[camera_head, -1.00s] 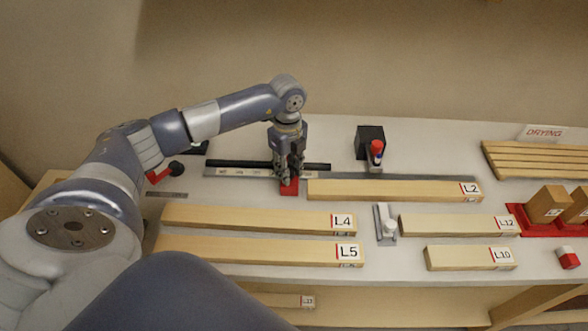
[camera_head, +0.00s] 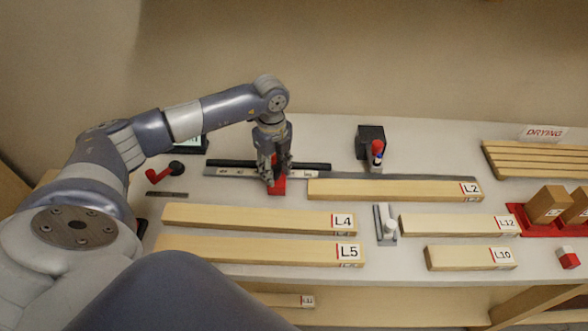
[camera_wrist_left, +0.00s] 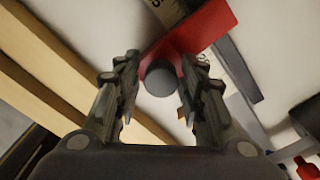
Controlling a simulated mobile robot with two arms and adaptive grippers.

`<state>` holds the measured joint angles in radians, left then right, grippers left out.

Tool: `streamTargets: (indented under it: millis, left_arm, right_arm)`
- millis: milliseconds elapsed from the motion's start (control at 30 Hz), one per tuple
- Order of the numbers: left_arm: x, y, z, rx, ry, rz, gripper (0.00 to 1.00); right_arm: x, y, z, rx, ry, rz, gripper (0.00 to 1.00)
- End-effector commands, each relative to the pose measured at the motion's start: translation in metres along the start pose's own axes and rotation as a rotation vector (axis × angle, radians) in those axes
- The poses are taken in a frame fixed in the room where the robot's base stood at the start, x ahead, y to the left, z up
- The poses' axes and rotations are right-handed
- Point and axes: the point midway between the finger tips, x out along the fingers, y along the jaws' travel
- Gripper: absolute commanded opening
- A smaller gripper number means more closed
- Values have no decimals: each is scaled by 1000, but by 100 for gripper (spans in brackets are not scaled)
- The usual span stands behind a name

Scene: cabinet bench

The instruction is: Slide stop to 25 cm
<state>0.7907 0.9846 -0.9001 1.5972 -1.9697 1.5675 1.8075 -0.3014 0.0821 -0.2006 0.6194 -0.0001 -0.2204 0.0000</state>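The stop is a red block (camera_head: 277,187) on the grey measuring rail (camera_head: 232,173) at the back of the bench. In the left wrist view the red stop (camera_wrist_left: 207,24) carries a round dark knob (camera_wrist_left: 160,78) and lies across the scale strip (camera_wrist_left: 168,10). The scale reading at the stop is too small to tell. My right gripper is not in view.
Board L2 (camera_head: 390,190) lies along the rail right of the stop. Boards L4 (camera_head: 250,218) and L5 (camera_head: 250,249) lie in front. A red crank-like handle (camera_head: 158,176) and a small dark ruler (camera_head: 167,195) lie left of the rail. A black block (camera_head: 370,138) stands behind it.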

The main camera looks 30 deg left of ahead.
Motion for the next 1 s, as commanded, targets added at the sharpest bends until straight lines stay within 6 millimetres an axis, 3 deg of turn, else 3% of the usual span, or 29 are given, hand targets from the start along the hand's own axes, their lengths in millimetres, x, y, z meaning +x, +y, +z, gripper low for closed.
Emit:
streamTargets:
  millis: [433, 1000]
  left_arm:
    - [-5, -1, 0, 0, 0, -4, 50]
    - [-62, -1, 0, 0, 0, -5, 50]
  right_arm:
    - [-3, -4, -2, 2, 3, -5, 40]
    - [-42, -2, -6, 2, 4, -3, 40]
